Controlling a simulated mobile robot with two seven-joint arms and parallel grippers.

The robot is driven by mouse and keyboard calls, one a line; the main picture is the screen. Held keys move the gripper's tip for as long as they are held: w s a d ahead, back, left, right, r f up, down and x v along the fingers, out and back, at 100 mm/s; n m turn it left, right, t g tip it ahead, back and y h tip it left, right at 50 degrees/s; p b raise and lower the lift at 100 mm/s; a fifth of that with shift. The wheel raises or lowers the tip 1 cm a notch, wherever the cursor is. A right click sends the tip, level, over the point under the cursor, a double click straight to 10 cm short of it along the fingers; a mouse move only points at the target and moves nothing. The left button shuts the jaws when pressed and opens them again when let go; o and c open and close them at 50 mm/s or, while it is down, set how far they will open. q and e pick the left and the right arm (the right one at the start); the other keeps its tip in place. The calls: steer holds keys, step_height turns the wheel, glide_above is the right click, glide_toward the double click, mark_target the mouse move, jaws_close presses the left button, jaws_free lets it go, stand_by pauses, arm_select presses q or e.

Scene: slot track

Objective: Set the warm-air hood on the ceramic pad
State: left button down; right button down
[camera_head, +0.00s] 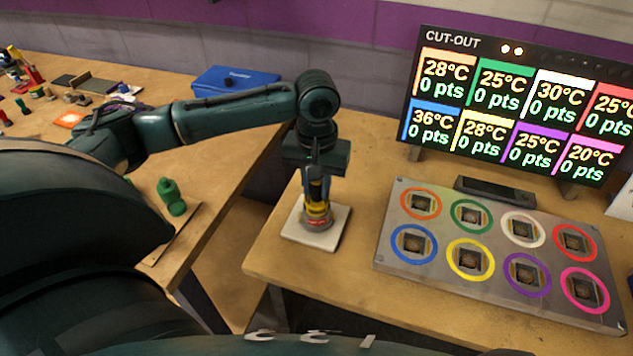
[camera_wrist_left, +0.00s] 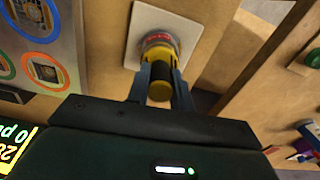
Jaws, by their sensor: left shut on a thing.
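The warm-air hood (camera_head: 317,212) is a small yellow and dark tool with a silver and red lower end. It stands upright over the white square ceramic pad (camera_head: 296,234) at the left part of the table. My left gripper (camera_head: 314,172) comes down from above and is shut on the hood's upper part. In the left wrist view the hood (camera_wrist_left: 159,64) sits between the fingers of the gripper (camera_wrist_left: 160,90), its lower end over the pad (camera_wrist_left: 143,19). I cannot tell for certain whether it touches the pad. My right gripper is not in view.
A grey plate with coloured rings (camera_head: 393,254) lies on the right, below the CUT-OUT display (camera_head: 433,90). A dark flat device (camera_head: 495,190) lies behind the plate. A blue box (camera_head: 236,80) and a green object (camera_head: 171,195) are on the left table. A gap separates the tables.

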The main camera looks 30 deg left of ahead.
arm_select(q)
steer(key=shift+f, duration=0.1)
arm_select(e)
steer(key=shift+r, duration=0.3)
arm_select(q)
steer(key=c, duration=1.1)
jaws_free()
steer(key=shift+c, duration=0.2)
steer(key=shift+f, duration=0.1)
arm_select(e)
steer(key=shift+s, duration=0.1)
arm_select(q)
steer(key=shift+r, duration=0.2)
step_height(320, 180, up, 13)
steer(key=p, duration=0.1)
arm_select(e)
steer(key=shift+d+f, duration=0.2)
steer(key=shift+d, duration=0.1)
arm_select(q)
steer(key=shift+f, duration=0.1)
